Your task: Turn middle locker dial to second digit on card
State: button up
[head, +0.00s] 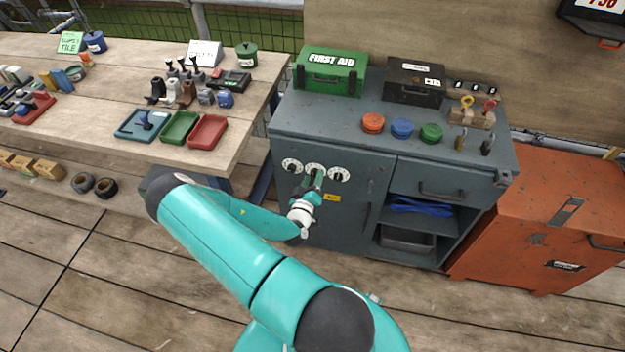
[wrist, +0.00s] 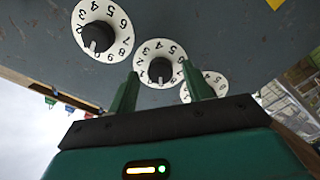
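The middle dial (head: 314,168) is a white numbered disc with a black knob on the grey locker (head: 352,215), between a left dial (head: 292,165) and a right dial (head: 339,174). In the wrist view the middle dial (wrist: 161,70) is in the centre. My gripper (wrist: 160,70) is open, its two green fingers on either side of the knob in the picture; I cannot tell whether they touch it. In the head view my gripper (head: 318,180) covers the dial's lower part. A white panel with red digits (head: 603,4) is cut off at the top right; it may be the card.
A first aid box (head: 331,72), a black case (head: 415,82) and coloured round lids (head: 402,128) stand on the locker top. A wooden table (head: 110,105) with trays and tools is at left. An orange cabinet (head: 540,215) stands at right. A yellow label (head: 331,197) is below the dials.

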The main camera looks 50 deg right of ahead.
jog(key=v, duration=1.3)
jog(key=shift+a, duration=0.4)
jog(key=shift+s+f, duration=0.1)
